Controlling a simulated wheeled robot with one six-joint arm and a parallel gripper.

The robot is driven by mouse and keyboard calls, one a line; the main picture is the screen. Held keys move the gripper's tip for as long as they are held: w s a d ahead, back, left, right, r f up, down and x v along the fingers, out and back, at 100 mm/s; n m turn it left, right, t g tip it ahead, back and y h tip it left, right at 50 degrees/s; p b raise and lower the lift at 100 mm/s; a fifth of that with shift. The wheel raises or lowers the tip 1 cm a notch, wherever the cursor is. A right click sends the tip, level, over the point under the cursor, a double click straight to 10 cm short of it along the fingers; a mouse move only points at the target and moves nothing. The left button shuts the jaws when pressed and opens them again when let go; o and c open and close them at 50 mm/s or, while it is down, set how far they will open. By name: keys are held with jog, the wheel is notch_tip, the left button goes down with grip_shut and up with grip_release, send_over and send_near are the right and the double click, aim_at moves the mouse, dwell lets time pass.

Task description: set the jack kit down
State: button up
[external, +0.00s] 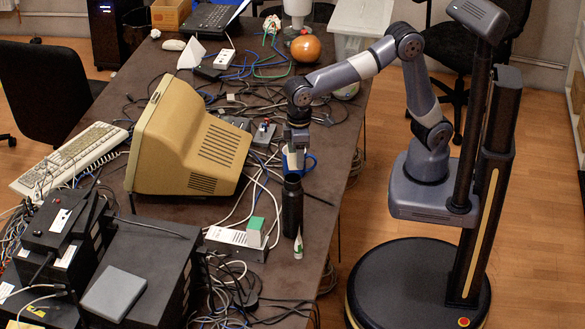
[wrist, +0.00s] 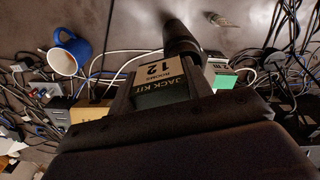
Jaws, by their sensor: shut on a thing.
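The jack kit (wrist: 165,92) is a small dark green box with a cream label reading "JACK KIT ROOMS 12". In the wrist view it sits between the fingers of my gripper (wrist: 163,85), which is shut on it. In the external view my gripper (external: 294,158) points down over the table's right side, beside the blue mug and behind the black bottle. Only a pale part of the kit (external: 292,160) shows there. Whether its underside touches the table cannot be told.
A blue mug (wrist: 75,50) and a black bottle (external: 292,207) stand close to the kit. A green-and-white box (external: 255,232) and a small tube (external: 298,246) are nearer the front. A beige monitor (external: 190,140) and tangled cables lie left. Bare table (external: 325,205) shows right of the bottle.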

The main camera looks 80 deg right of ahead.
jog(key=s+a+f+n, duration=0.1)
jog(key=s+a+n, duration=0.15)
jog(key=a, duration=1.15)
jog(key=s+a+f+n, duration=0.1)
jog(key=a+n, duration=0.2)
jog(key=a, duration=1.2)
jog(key=f, duration=1.6)
jog(key=shift+s+f, duration=0.1)
jog(key=shift+s, duration=0.1)
jog(key=shift+f+p, duration=0.4)
jog(key=shift+f, duration=2.1)
jog(key=o, duration=1)
jog(key=shift+o, duration=0.2)
notch_tip(320, 180, up, 12)
jog(key=shift+r, duration=0.2)
